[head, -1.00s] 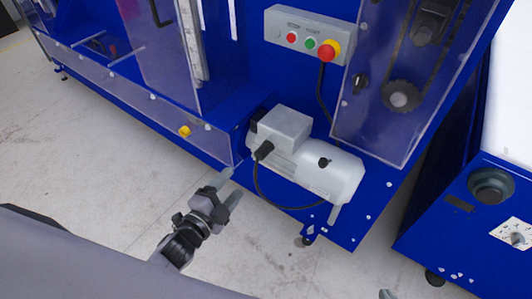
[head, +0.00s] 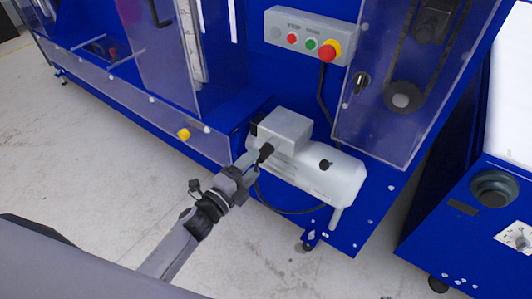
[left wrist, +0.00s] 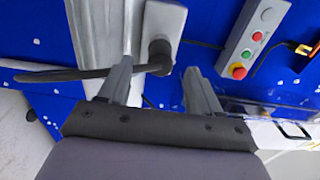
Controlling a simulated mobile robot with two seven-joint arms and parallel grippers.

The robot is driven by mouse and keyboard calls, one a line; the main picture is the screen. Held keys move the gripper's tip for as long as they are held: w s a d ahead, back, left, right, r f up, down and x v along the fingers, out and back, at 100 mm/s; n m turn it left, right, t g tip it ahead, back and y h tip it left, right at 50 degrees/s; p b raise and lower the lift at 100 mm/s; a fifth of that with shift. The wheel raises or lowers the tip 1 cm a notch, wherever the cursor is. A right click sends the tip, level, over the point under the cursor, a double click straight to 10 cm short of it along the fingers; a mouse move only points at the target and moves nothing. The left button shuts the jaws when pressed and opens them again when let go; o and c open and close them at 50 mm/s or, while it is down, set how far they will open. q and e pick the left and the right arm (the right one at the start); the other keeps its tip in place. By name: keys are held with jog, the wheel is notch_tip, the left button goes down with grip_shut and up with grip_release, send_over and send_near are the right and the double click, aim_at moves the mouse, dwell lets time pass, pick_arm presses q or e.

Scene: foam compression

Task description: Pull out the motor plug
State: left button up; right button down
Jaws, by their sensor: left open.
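The motor (head: 318,172) is a light grey cylinder with a box on top, fixed to the blue machine. The black motor plug (head: 266,152) sits in the side of the box, and its cable loops down below the motor. My left gripper (head: 250,165) is close in front of the plug. In the left wrist view, the open fingers of my left gripper (left wrist: 155,80) point at the motor, and the black plug (left wrist: 159,55) shows between and beyond the fingertips. The cable (left wrist: 75,74) runs to the left, passing by the left finger. My right gripper is not in view.
A grey control box with a red emergency stop button (head: 329,50) is mounted above the motor. A clear guard (head: 385,125) covers a chain drive to the right. A second blue machine (head: 470,220) stands at far right. Open floor (head: 90,170) lies at left.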

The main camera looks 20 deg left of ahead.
pick_arm(q)
jog(key=shift+b+x, duration=0.7)
jog(key=shift+x, duration=1.8)
jog(key=shift+c, duration=0.3)
grip_shut()
jog(key=p+v, duration=0.1)
jog(key=v, duration=0.5)
jog(key=shift+p, duration=0.35)
